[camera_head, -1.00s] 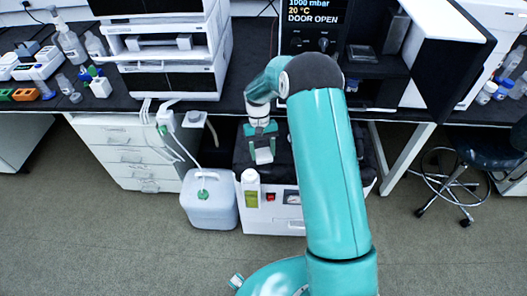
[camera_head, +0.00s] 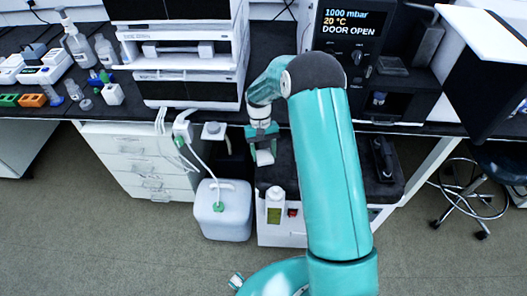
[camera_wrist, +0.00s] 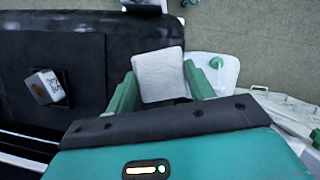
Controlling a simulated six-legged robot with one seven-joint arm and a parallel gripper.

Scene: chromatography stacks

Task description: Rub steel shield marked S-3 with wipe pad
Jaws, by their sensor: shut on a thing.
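My gripper (camera_head: 263,146) is shut on a white wipe pad (camera_head: 265,157), above the left part of a black-topped cart. In the wrist view the pad (camera_wrist: 158,75) sits between my two green fingers (camera_wrist: 158,90). A small pale grey, metallic-looking block (camera_wrist: 46,86) with dark marking lies left of the pad, apart from it; it may be the steel shield, but I cannot read the marking.
The cart's black top (camera_head: 283,165) is partly hidden by my arm. A white bottle with a green label (camera_head: 275,205) stands at its front. A white jerrycan (camera_head: 223,210) stands left of it. The bench with instruments (camera_head: 190,60) lies behind.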

